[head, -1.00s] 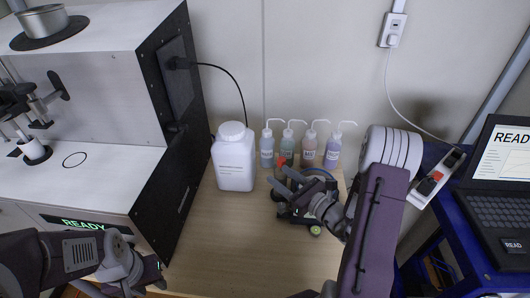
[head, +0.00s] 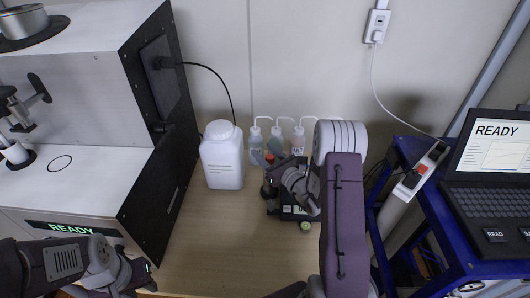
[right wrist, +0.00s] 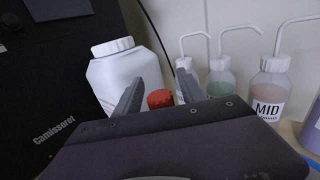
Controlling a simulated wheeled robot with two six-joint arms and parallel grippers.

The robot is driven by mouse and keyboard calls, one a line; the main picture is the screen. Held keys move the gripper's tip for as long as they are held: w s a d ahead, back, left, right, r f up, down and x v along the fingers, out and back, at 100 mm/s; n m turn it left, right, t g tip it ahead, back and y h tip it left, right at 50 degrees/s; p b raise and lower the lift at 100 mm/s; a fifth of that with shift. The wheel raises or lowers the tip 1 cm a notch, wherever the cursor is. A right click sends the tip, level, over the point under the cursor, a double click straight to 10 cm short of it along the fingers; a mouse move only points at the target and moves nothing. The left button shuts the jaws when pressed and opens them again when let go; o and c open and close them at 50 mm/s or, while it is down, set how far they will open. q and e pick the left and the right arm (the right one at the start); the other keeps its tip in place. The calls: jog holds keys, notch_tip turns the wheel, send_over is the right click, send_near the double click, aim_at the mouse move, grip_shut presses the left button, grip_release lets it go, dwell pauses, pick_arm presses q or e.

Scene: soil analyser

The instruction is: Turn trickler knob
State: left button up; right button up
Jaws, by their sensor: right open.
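A small dark device (head: 288,210) with a lit display stands on the wooden bench, mostly hidden by my right arm. A red knob or cap (right wrist: 160,98) shows in the right wrist view between the fingers of my right gripper (right wrist: 157,82); it is also seen in the head view (head: 269,157). The right gripper (head: 268,153) is open; I cannot tell whether its fingers touch the red part. A round green knob (head: 305,226) sits low on the device's front. My left gripper (head: 140,275) is at the lower left, its fingers unclear.
A white jug (head: 222,160) stands left of the device. Several wash bottles (head: 298,141) stand behind it by the wall. The large analyser (head: 150,195) bounds the bench on the left. A laptop (head: 490,180) and power strip (head: 420,170) are at right. The front bench is clear.

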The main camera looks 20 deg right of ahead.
grip_shut()
jog(key=shift+n+y, duration=0.4)
jog(key=shift+y, duration=0.1)
jog(key=n+g+y, duration=0.1)
jog(key=y, duration=0.1)
jog(key=n+g+y+b, duration=0.1)
jog(key=n+y, duration=0.1)
jog(key=shift+s+a, duration=0.15)
jog(key=shift+a, duration=0.15)
jog(key=shift+s+a+f+n+g+y+b, duration=0.1)
jog(key=shift+s+a+n+g+y+b, duration=0.35)
jog(key=shift+n+g+y, duration=1.45)
jog(key=shift+s+a+r+n+g+y+b, duration=0.1)
jog(key=shift+s+n+g+y+b, duration=0.35)
jog(key=shift+n+g+y, duration=1.45)
jog(key=shift+s+a+f+n+g+y+b, duration=0.2)
jog(key=shift+n+g+y+b, duration=0.8)
jog(key=shift+g, duration=1.7)
jog(key=shift+r+n+g+h, duration=0.2)
jog(key=shift+n+g+h, duration=0.1)
jog(key=shift+n+g, duration=0.15)
